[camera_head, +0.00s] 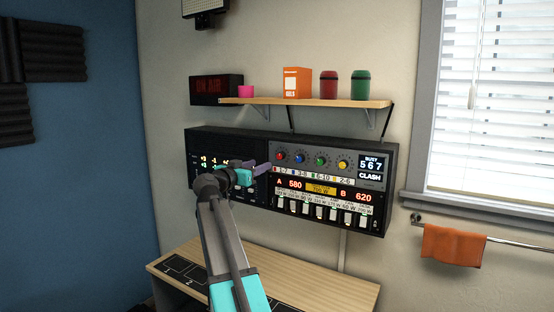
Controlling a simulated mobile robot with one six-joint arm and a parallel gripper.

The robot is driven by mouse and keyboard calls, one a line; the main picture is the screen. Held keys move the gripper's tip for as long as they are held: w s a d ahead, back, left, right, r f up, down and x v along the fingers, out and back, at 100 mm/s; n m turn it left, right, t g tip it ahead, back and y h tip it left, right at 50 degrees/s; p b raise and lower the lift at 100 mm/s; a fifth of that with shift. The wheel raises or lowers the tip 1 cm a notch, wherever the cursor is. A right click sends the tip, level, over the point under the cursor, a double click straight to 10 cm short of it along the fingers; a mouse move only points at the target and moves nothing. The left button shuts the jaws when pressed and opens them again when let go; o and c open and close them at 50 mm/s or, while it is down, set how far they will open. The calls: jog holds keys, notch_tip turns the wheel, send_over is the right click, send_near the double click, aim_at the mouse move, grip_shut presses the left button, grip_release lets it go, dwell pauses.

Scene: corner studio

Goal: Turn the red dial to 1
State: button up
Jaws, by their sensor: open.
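The red dial (281,157) is the leftmost of a row of coloured dials on the upper grey panel of the black wall console (387,200). Blue, green and yellow dials stand to its right. The pointer of the red dial is too small to read. A label strip below the dials begins with a red mark and "1-7". My gripper (262,168) is open, just left of and slightly below the red dial. I cannot tell whether it touches the dial or how far from the panel it is. My arm hides part of the console's left half.
A wooden shelf (340,102) above the console holds a pink cup (246,92), an orange box (297,83), and red (328,85) and green (360,84) canisters. A wooden desk (330,290) stands below. An orange towel (453,246) hangs at right.

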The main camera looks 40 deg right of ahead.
aim_at(279, 157)
jog(key=p+x, duration=0.5)
jog(key=x, duration=0.8)
jog(key=shift+r, duration=0.1)
jog(key=shift+w+d, duration=0.1)
jog(key=shift+d, duration=0.3)
jog(key=c, duration=1)
